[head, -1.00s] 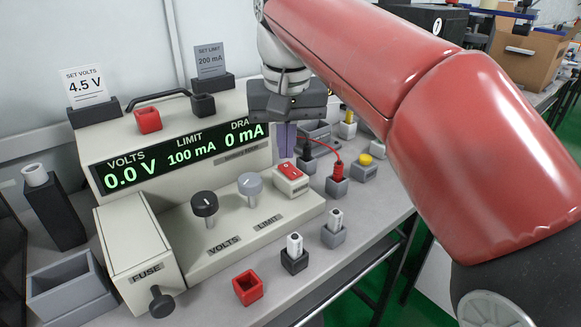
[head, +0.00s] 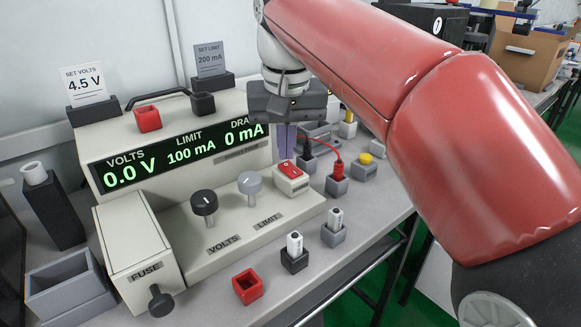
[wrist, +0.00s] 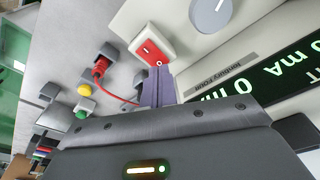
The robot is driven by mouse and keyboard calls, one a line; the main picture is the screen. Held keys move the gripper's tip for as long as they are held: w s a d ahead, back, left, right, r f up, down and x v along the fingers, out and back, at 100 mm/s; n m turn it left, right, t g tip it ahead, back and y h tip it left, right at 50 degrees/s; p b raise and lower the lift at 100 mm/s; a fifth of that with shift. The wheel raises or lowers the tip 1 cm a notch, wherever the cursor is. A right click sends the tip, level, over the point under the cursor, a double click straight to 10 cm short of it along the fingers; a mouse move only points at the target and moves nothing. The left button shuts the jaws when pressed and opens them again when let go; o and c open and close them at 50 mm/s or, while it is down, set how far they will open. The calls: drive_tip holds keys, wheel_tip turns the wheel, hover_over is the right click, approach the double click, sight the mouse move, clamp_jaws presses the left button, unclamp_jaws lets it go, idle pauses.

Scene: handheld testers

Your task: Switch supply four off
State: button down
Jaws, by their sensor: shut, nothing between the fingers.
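The power supply (head: 160,214) stands on the bench with its display (head: 175,155) lit, reading 0.0 V, 100 mA limit and 0 mA draw. Its red rocker switch (head: 290,169) sits in a pale housing at the right end of the front ledge. The switch also shows in the wrist view (wrist: 152,54), with white marks on it. My gripper (head: 287,156) is shut and empty, pointing down just behind the switch. In the wrist view its fingertips (wrist: 156,72) are close to the switch housing; I cannot tell whether they touch.
The black volts knob (head: 204,203) and grey limit knob (head: 249,184) stand left of the switch. A red plug (head: 338,170) with a red lead, a yellow button (head: 365,159) and white-topped posts (head: 295,244) stand right and in front. A fuse box (head: 135,250) is at left.

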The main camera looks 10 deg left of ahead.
sight(287, 165)
drive_tip(key=shift+f+b, duration=0.4)
drive_tip(key=shift+f, duration=0.25)
wheel_tip(287, 165, up, 5)
drive_tip(key=p, duration=0.5)
drive_tip(key=shift+r, duration=1.05)
drive_tip(key=s+d+f+m, duration=0.1)
drive_tip(key=d+f, duration=0.1)
drive_tip(key=d, duration=0.7)
drive_tip(key=s+d+f+m+t, duration=0.3)
drive_tip(key=s+d+f, duration=1)
drive_tip(key=d+f, duration=0.3)
drive_tip(key=shift+s+d+f+t+h, duration=0.3)
drive_tip(key=shift+d+f+t, duration=0.1)
drive_tip(key=shift+d, duration=0.1)
